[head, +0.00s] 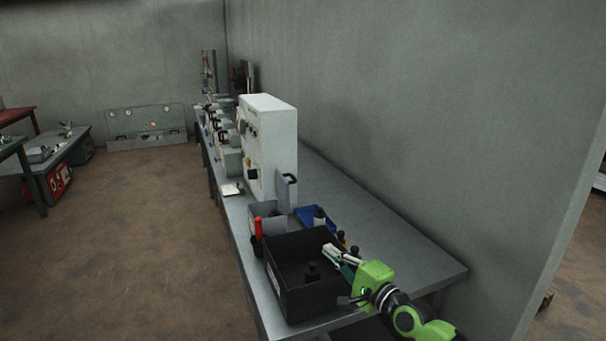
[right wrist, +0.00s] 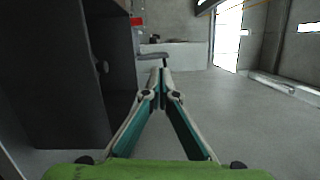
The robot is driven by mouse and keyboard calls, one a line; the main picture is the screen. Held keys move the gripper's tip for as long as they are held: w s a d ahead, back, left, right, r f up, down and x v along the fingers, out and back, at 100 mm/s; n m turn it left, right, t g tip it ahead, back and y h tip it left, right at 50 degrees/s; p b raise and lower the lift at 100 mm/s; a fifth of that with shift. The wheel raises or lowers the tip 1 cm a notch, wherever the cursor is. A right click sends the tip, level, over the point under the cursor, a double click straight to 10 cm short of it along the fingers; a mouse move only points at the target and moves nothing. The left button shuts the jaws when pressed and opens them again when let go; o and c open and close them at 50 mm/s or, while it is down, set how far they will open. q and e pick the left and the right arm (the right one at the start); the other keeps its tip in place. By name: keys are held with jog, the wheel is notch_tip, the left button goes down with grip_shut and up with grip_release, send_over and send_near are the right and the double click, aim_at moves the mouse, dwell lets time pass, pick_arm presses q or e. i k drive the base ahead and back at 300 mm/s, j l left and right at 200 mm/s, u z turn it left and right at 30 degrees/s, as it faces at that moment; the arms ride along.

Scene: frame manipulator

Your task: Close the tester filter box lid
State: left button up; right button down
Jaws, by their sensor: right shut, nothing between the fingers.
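A tall white tester cabinet (head: 270,135) stands on the long grey table. A grey flap (head: 284,194) with a black handle (head: 291,178) stands upright at its near side, above a small grey open box (head: 266,214). I cannot tell for sure whether this flap is the filter box lid. My right gripper (head: 333,251) is shut and empty above the right part of the black bin, nearer than the flap and apart from it. Its closed fingertips (right wrist: 161,75) show in the right wrist view. My left gripper is out of view.
The black bin (head: 330,296) holds a dark object (head: 313,271). A dark wall (right wrist: 70,75) fills the left of the right wrist view. A blue tray (head: 306,218), small dark bottles and a red-topped item (head: 258,230) stand nearby. The table's right side (head: 385,238) is clear.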

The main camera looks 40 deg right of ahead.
aim_at(282, 187)
jog(key=i+l, duration=0.85)
jog(key=l, duration=0.2)
